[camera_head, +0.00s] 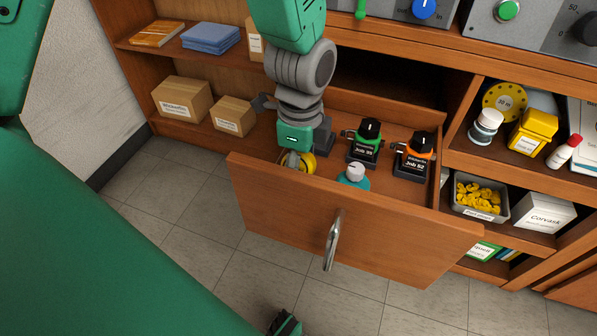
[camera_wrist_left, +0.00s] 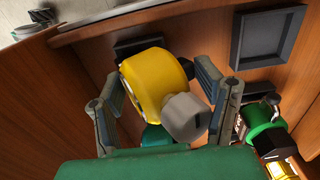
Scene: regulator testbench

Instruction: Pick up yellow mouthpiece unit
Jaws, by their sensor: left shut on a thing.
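The yellow mouthpiece unit (camera_wrist_left: 155,75) is round, with a pale grey stub, and sits between the two fingers of my left gripper (camera_wrist_left: 168,100) in the left wrist view. The fingers are shut on its sides. In the head view my left gripper (camera_head: 294,160) reaches down into the open drawer, and part of the yellow unit (camera_head: 308,161) shows below it, behind the drawer front. The gripper hides much of the unit, and I cannot tell whether it is clear of the drawer floor.
The drawer front (camera_head: 290,214) stands close beside the gripper. Inside the drawer are a teal unit with a white top (camera_head: 354,176), a green-black regulator (camera_head: 366,143) and an orange-black one (camera_head: 414,154). An empty dark square holder (camera_wrist_left: 268,48) shows in the wrist view.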

